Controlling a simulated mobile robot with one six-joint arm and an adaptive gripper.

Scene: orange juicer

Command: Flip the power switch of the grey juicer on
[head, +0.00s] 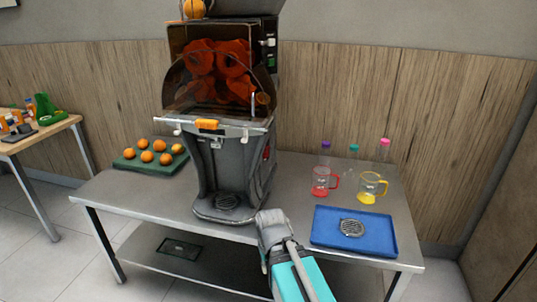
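The grey juicer (228,165) stands upright on the metal table, with a dark transparent front cover and orange-red parts behind it. A small red part (266,153) shows on its right side wall; it may be the power switch, but it is too small to tell its position. A dark panel with small light and green marks (270,50) is on the upper right side. My arm, grey and teal, reaches up from the bottom to the table's front edge, just right of the juicer's base. No gripper fingers show.
A green tray (125,163) with several oranges is left of the juicer. A red-handled jug (321,182), a yellow-handled jug (371,188) and bottles with coloured caps stand to its right. A blue tray (330,240) with a round grate (352,228) lies near the front right edge.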

